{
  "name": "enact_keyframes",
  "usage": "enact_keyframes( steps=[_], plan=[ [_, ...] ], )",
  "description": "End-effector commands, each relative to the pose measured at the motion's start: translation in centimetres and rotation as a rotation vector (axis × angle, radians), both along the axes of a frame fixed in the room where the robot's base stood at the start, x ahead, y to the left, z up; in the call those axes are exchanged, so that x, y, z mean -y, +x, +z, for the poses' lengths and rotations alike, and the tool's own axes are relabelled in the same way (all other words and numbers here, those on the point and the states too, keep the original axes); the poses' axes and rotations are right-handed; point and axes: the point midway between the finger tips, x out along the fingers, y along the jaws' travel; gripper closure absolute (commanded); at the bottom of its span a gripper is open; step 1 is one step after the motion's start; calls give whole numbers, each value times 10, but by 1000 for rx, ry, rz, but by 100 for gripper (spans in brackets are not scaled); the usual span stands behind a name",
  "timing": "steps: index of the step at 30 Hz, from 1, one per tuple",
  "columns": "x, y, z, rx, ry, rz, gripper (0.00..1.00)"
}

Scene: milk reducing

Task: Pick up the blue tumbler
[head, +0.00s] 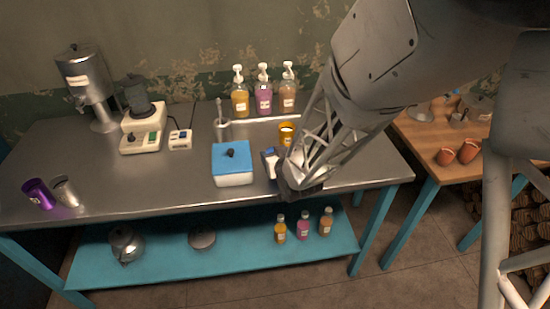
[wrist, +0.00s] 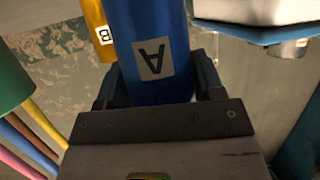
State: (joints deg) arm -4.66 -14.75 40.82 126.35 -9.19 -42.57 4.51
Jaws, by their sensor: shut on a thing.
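The blue tumbler (wrist: 155,50) with a white label marked A fills the middle of the wrist view. My gripper (wrist: 158,85) has one finger on each side of it and is shut on it. In the head view my gripper (head: 285,178) is over the front part of the metal table, right of the blue-lidded box. A small blue and white part of the tumbler (head: 270,154) shows beside it; the rest is hidden by my gripper. Whether the tumbler touches the table cannot be told.
A yellow tumbler (head: 286,132) stands just behind my gripper; it shows in the wrist view (wrist: 97,25) with label B. The blue-lidded white box (head: 233,172) is close on the left. Pump bottles (head: 264,97) stand at the back.

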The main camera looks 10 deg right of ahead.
Motion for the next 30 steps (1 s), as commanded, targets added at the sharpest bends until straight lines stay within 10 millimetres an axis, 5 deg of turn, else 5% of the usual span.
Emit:
enact_keyframes(
  steps=[9,30],
  plan=[
    [0,-3,31,2,1,0,67],
    [12,-107,39,3,1,0,67]
  ],
)
